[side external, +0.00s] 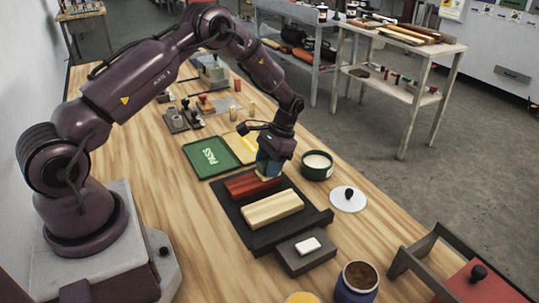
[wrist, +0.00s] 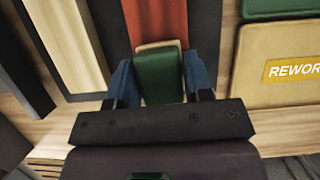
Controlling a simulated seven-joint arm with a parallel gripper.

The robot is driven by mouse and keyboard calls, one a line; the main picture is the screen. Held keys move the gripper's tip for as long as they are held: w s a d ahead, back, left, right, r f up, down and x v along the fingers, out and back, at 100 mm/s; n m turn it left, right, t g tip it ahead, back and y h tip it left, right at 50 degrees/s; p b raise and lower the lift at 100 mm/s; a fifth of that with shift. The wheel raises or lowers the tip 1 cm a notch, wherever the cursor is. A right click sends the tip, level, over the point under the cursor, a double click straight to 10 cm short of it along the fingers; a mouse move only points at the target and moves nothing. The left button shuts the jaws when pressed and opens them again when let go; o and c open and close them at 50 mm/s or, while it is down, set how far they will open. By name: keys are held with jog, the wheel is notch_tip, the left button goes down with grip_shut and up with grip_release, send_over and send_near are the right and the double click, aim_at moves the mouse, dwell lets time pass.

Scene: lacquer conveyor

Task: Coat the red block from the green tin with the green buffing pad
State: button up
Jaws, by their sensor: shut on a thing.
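The red block (side external: 243,185) lies on a black tray (side external: 290,235) beside a pale wooden block (side external: 272,208). It also shows in the wrist view (wrist: 158,18). My gripper (side external: 268,163) points down at the block's far end, shut on the green buffing pad (wrist: 160,75), which has a tan layer showing at its edge. The pad overlaps the end of the red block in the wrist view; I cannot tell whether they touch. The green tin (side external: 317,172) stands open, with pale contents, just right of my gripper. A white lid with a black knob (side external: 348,200) lies beside it.
A green PASS tray (side external: 190,157) and a yellow REWORK tray (wrist: 275,95) lie by the block tray. A dark holder with a white bar (side external: 308,262) and an open blue tin (side external: 357,288) stand at the front. Stamps and small items (side external: 190,112) stand farther back.

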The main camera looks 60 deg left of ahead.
aim_at(230, 188)
jog(key=shift+s, duration=4.7)
jog(key=shift+w, duration=5.05)
jog(key=shift+s+r, duration=0.15)
jog(key=shift+r, duration=3.85)
jog(key=shift+f, duration=0.1)
